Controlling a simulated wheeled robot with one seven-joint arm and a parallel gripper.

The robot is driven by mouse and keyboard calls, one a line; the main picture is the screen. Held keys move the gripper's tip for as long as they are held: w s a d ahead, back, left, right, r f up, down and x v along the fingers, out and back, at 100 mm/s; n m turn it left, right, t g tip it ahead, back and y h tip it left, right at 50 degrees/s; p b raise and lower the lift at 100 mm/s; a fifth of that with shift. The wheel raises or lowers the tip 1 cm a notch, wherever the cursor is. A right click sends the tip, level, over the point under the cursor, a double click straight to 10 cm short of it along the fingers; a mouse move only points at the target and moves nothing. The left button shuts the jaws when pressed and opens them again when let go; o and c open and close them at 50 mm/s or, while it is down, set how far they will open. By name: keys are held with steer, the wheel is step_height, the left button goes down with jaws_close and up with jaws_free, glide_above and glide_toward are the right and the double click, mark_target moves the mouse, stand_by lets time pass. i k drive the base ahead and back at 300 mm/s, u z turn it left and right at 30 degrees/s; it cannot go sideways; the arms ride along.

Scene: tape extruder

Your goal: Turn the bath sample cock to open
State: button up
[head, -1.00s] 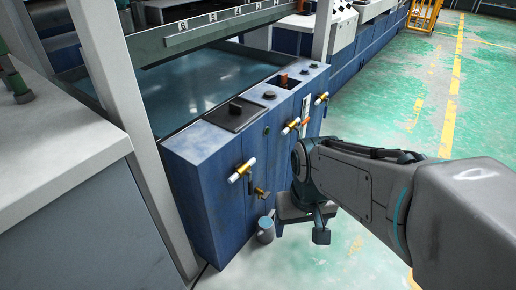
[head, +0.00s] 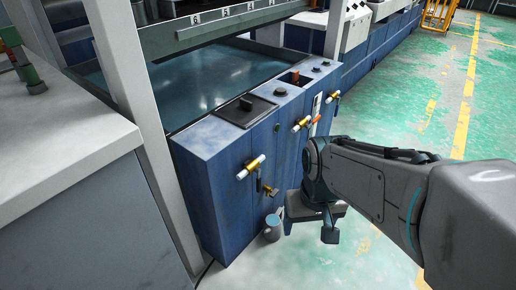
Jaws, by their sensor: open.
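The bath sample cock appears to be the small brass cock (head: 269,190) low on the front of the blue cabinet, below a brass valve with a white bar. It is too small to tell its lever position surely. A grey cup (head: 272,228) stands below it. My gripper (head: 309,226) is open and empty, to the right of the cock and cup and apart from them. One dark fingertip shows clearly; the other is partly hidden by the gripper body.
The blue cabinet (head: 222,196) has more brass valves (head: 302,124) along its front, near my arm. The water bath (head: 215,75) lies behind it. A white-topped bench (head: 60,150) and a grey post stand left. Green floor (head: 410,110) is clear on the right.

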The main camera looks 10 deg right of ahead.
mark_target(273, 192)
steer(key=z, duration=2)
steer(key=i, duration=1.5)
steer(key=u, duration=3.5)
